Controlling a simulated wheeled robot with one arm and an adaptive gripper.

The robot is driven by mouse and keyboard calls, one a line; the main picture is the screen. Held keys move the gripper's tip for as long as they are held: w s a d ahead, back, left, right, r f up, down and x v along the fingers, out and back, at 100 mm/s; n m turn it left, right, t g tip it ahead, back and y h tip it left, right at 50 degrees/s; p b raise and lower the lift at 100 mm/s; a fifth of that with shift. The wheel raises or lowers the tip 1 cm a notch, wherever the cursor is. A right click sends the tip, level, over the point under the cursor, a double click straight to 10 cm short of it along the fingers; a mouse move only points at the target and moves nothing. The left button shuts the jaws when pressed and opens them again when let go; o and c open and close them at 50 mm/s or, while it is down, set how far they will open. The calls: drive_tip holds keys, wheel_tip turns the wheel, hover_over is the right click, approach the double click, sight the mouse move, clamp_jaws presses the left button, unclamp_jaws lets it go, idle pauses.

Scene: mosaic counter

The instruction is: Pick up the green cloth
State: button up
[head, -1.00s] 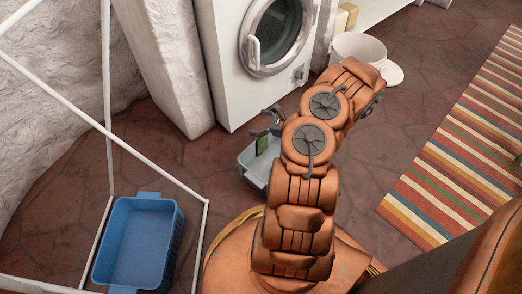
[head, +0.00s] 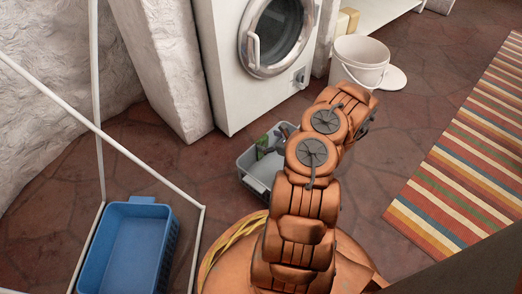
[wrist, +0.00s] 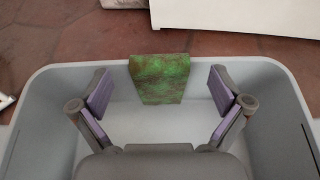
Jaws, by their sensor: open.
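The green cloth (wrist: 160,80) hangs over the far wall of a grey bin (wrist: 270,72) in the wrist view, with its lower part inside the bin. In the head view the cloth (head: 262,146) shows small at the bin's (head: 246,180) back left, partly hidden by my gripper and arm. My gripper (wrist: 160,98) is open, its two purple-padded fingers spread on either side of the cloth and nearer to the camera. I see no finger touching the cloth. The bin floor between the fingers looks empty.
A white washing machine (head: 225,85) stands behind the bin. A blue basket (head: 170,235) sits at lower left beside a white frame (head: 130,155). A white bucket (head: 358,68) stands at the back right. A striped rug (head: 470,150) lies at right.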

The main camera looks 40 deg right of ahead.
drive_tip(key=shift+x, duration=1.05)
drive_tip(key=shift+c, duration=0.4)
drive_tip(key=c, duration=1.2)
